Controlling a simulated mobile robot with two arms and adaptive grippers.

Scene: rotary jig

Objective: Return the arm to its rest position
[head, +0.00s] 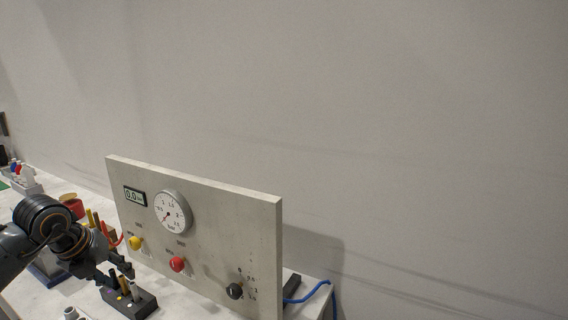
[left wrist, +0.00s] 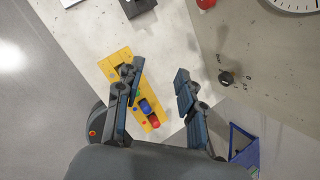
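My left arm comes in from the left in the head view, its left gripper (head: 121,275) low in front of the panel (head: 215,222), over the left part of the table. In the left wrist view the left gripper (left wrist: 157,72) has its two fingers well apart with nothing between them. The panel carries a round gauge (head: 172,212), a 0.0 display (head: 135,196), a yellow knob (head: 135,243), a red knob (head: 177,264) and a black knob (head: 234,291). The gripper appears apart from the knobs. My right gripper is in neither view.
A dark block (head: 145,304) with upright pegs stands near the gripper. A yellow plate (left wrist: 120,68) with blue and red pieces lies below the fingers in the wrist view. A blue cable (head: 315,291) is right of the panel. The wall area above is clear.

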